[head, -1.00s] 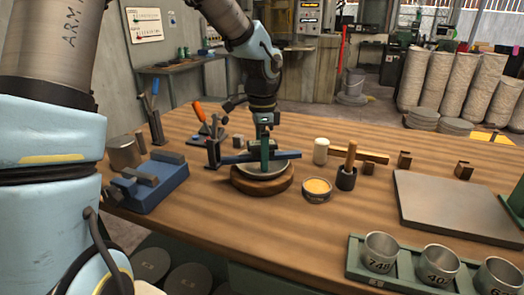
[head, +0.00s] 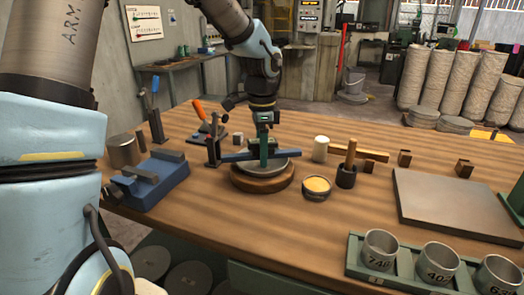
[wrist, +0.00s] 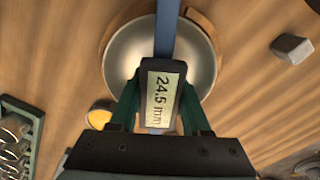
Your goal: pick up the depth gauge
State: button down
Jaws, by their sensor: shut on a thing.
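The depth gauge has a long blue bar and a dark block with a lit display (wrist: 162,97) reading 24.5 mm. Its blue bar (head: 287,154) spans the metal bowl (head: 277,166) in the head view, and also shows in the wrist view (wrist: 165,35). The bowl sits on a round wooden base (head: 262,184). My gripper (head: 264,152) is above the bowl, shut on the gauge, with a green finger on either side of the display block in the wrist view. Whether the bar still touches the rim is hard to tell.
A blue vise-like block (head: 150,184) and a dark upright post (head: 213,150) stand left of the bowl. A small yellow-filled cup (head: 316,187) and a mallet in a dark holder (head: 347,165) stand close right. A grey plate (head: 450,205) lies farther right.

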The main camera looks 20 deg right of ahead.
jog(key=shift+r, duration=0.1)
dwell(0.3)
notch_tip(320, 180, up, 9)
jog(key=shift+b, duration=0.4)
jog(key=shift+r+p, duration=0.35)
jog(key=shift+p, duration=0.45)
jog(key=shift+f, duration=0.5)
notch_tip(320, 180, down, 5)
jog(key=b, duration=0.4)
jog(key=shift+r+b, duration=0.2)
jog(key=shift+b, duration=0.1)
jog(key=shift+f+b, duration=0.65)
jog(key=shift+f, duration=1.2)
jog(key=shift+f, duration=0.25)
jog(key=shift+c, duration=1.4)
grip_release()
